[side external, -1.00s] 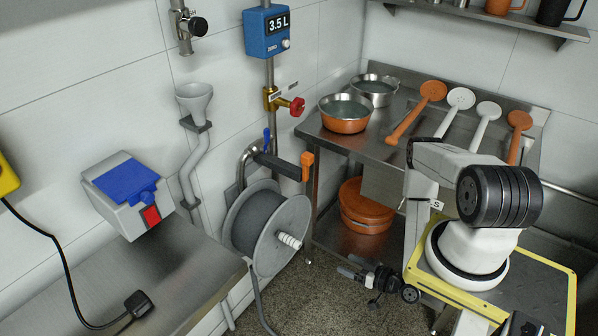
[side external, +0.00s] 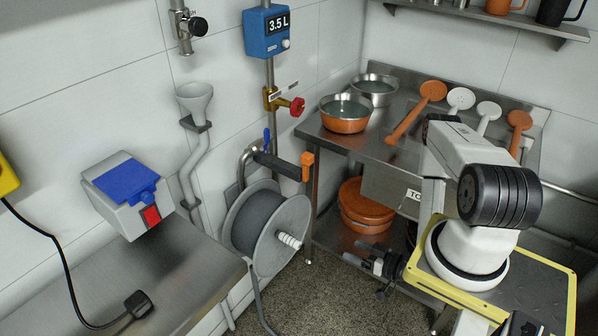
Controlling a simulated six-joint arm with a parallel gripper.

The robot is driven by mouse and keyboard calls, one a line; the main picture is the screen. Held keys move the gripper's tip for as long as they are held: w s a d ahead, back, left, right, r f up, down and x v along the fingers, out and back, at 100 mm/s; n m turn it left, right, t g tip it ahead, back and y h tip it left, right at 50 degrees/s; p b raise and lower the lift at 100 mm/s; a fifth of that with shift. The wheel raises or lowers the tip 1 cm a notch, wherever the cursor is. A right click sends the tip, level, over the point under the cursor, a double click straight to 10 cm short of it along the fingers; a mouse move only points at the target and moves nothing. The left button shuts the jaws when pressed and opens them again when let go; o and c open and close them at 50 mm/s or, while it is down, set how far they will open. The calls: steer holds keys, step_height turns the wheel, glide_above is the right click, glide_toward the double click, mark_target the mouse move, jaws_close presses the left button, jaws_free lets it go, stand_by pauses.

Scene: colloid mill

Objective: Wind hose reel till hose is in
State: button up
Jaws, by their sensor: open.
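My gripper (side external: 350,264) is low over the floor, right of the reel and in front of the lower shelf. It is open and empty, pointing left toward the reel, clearly apart from the handle.
A steel table (side external: 366,149) behind holds an orange bowl (side external: 344,116), a steel bowl (side external: 374,92) and several ladles. Orange containers (side external: 366,212) stand on its lower shelf. A steel bench (side external: 150,275) is at left. Floor between reel and gripper is clear.

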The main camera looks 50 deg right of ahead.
jaws_close()
steer(key=w+a+f+n+y, duration=0.2)
steer(key=w+f+n, duration=0.1)
steer(key=n, duration=1.2)
steer(key=w+a+f+n+g+y, duration=0.1)
steer(key=f+n, duration=0.4)
steer(key=n, duration=1.1)
steer(key=shift+w+a+f+y, duration=0.4)
steer(key=shift+w+a+y, duration=0.1)
steer(key=shift+w+a, duration=0.65)
